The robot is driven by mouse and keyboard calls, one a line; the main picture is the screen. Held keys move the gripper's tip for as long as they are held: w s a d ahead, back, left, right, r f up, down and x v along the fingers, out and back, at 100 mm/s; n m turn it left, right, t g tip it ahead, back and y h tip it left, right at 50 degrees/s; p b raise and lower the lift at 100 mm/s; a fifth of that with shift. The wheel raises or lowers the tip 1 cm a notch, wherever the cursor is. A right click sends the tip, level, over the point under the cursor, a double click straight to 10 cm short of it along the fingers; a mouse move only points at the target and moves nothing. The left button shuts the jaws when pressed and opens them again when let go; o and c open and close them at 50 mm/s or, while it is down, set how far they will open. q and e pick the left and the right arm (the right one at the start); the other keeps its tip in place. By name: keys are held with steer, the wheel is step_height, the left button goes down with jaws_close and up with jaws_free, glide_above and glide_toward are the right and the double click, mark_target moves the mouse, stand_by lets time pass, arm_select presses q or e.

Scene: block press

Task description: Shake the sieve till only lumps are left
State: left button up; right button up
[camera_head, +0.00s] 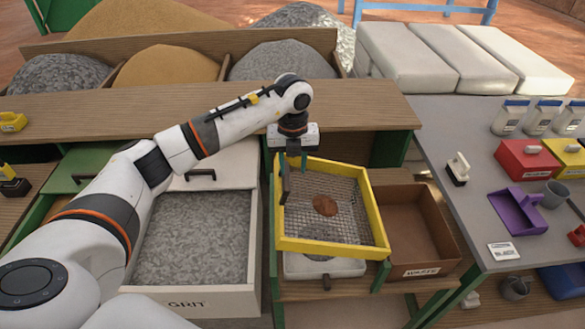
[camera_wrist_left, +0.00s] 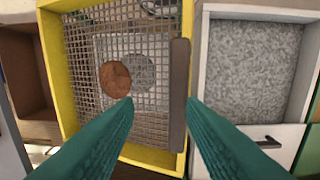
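The yellow-framed sieve (camera_head: 377,212) sits over a pale tray (camera_head: 345,268) on the bench. One brown lump (camera_head: 325,205) lies on its wire mesh. A small grey pile (camera_head: 318,234) shows through the mesh below. The sieve's dark upright handle (camera_head: 285,185) is at its left side. My left gripper (camera_head: 293,168) points down at the handle, its teal fingers apart. In the left wrist view the handle (camera_wrist_left: 180,95) is close to the right fingertip, with a gap to the left one; the lump (camera_wrist_left: 115,79) shows beside the left fingertip. My right gripper is not in view.
A drawer of grey grit (camera_head: 193,235) is left of the sieve. A brown box labelled WASTE (camera_head: 420,270) stands just right of it. The grey table at right holds a purple scoop (camera_head: 517,210), a grey cup (camera_head: 554,193) and white jars (camera_head: 510,117).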

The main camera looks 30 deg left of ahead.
arm_select(q)
step_height(320, 180, up, 10)
steer(key=b, duration=0.2)
steer(key=shift+r, duration=0.2)
steer(key=shift+s, duration=0.1)
